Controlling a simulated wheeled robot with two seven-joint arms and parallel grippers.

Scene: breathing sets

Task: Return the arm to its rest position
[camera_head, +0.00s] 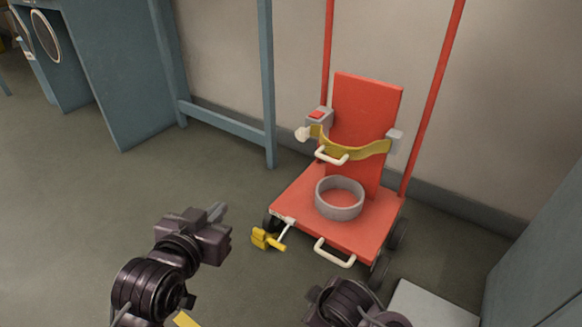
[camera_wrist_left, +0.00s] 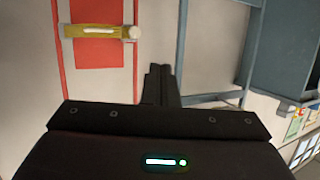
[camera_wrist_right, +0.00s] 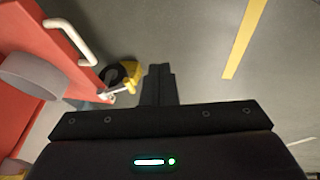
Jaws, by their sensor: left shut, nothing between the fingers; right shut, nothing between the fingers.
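My left gripper (camera_head: 217,212) is in the lower left of the head view, over bare floor and left of the red cart. Its fingers (camera_wrist_left: 159,84) are together and empty in the left wrist view. In the head view my right arm shows only at the bottom edge, and its fingertips are hidden there. The right wrist view shows the right gripper (camera_wrist_right: 158,84) shut and empty, with floor beyond it. Neither gripper touches anything.
The red cart (camera_head: 290,205) has a grey ring (camera_head: 340,198), a yellow strap (camera_head: 370,150), pale handles and a yellow pedal (camera_head: 267,239). A blue-grey frame (camera_head: 267,80) stands behind. A pale plate (camera_head: 430,305) lies at lower right. Floor on the left is clear.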

